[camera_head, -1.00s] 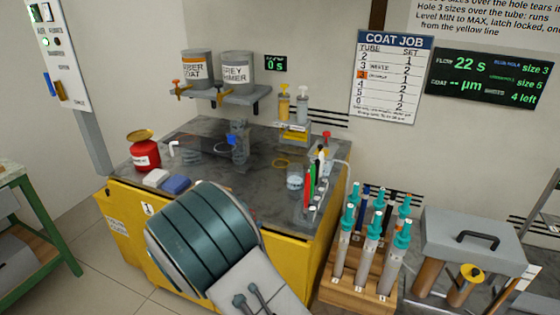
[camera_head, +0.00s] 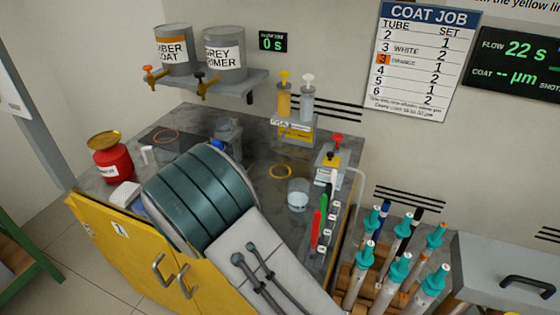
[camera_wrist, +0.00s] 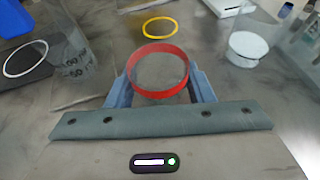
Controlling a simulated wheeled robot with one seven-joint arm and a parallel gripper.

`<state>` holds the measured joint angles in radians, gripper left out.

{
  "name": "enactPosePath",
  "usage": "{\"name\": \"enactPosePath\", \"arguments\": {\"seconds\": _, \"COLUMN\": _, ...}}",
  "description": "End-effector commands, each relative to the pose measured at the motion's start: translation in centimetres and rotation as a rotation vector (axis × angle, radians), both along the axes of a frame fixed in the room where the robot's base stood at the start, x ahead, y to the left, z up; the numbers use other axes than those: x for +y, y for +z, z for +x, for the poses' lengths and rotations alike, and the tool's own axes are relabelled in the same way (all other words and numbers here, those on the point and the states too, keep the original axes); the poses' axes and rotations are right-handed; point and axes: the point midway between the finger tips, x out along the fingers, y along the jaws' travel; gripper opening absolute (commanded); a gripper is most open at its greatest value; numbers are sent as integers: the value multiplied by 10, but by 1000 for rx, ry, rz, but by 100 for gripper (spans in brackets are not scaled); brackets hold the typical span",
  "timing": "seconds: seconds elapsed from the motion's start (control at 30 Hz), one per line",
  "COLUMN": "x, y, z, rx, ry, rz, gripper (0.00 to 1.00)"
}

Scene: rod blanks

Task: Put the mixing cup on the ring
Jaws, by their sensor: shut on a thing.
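My gripper (camera_wrist: 160,88) is shut on a see-through cup with a red rim (camera_wrist: 159,94), seen from above between its two blue fingers; I take this for the mixing cup. Its lower part is hidden by the gripper. A yellow ring (camera_wrist: 160,27) lies on the grey bench ahead of the held cup, apart from it. The yellow ring also shows in the head view (camera_head: 281,172). In the head view my arm hides the gripper and the held cup.
A clear cup with white contents (camera_head: 298,195) stands right of the ring, also in the wrist view (camera_wrist: 247,48). A clear graduated beaker (camera_wrist: 70,62) is at left in the wrist view. Pens (camera_head: 322,220) line the bench's right side. A red can (camera_head: 112,162) stands at left.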

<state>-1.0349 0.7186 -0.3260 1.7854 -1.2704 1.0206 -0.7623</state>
Motion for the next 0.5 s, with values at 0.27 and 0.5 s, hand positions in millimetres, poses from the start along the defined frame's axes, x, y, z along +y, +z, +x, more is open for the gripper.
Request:
{"name": "enactPosePath", "arguments": {"seconds": 0.27, "x": -38, "y": 1, "z": 48, "rx": -1, "ry": -6, "rz": -2, "gripper": 23}}
{"name": "enactPosePath", "arguments": {"seconds": 0.5, "x": -77, "y": 1, "z": 99, "rx": -2, "ry": -4, "rz": -1, "gripper": 23}}
